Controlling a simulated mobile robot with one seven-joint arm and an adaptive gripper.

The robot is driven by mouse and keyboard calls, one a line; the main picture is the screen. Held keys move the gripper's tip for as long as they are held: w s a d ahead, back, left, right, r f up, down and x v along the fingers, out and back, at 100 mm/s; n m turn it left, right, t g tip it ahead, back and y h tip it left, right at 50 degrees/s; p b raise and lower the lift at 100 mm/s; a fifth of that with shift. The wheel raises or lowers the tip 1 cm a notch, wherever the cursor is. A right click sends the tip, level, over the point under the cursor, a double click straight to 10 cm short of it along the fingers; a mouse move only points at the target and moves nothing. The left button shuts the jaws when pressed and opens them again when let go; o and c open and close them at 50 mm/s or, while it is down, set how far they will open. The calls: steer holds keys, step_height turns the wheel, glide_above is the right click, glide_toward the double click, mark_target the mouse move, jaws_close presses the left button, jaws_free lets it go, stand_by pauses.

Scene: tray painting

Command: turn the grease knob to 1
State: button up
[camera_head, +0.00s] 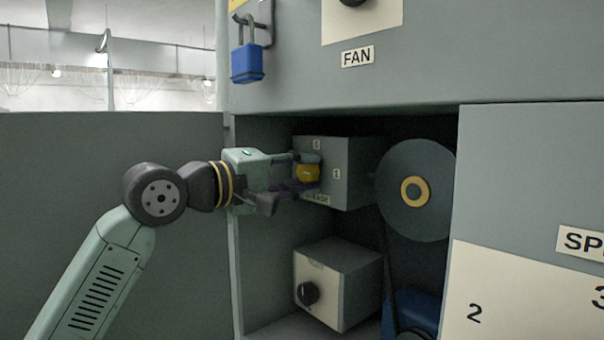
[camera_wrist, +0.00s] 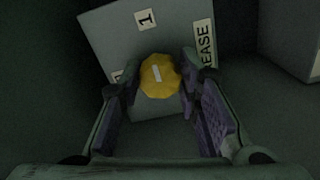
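The grease knob is a yellow, many-sided knob (camera_head: 307,173) on the face of a grey box (camera_head: 350,172) inside the cabinet. In the wrist view the knob (camera_wrist: 160,88) shows a short white mark that lies roughly along the line to the "1" label (camera_wrist: 145,18). The "GREASE" label (camera_wrist: 205,42) is on the right there, and another label (camera_wrist: 118,77) is partly hidden on the left. My gripper (camera_head: 306,172) is at the knob with one finger on each side. In the wrist view, my gripper (camera_wrist: 157,77) looks open, with a small gap left of the knob; contact on the right is unclear.
A second box with a black knob (camera_head: 308,293) stands below. A dark pulley wheel (camera_head: 415,190) with a yellow hub is close on the right. A cabinet panel (camera_head: 530,170) covers the right side. A blue padlock (camera_head: 247,62) hangs above my gripper.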

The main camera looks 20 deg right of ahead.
steer(key=o, duration=0.5)
steer(key=shift+c, duration=0.2)
steer(key=v, duration=1.2)
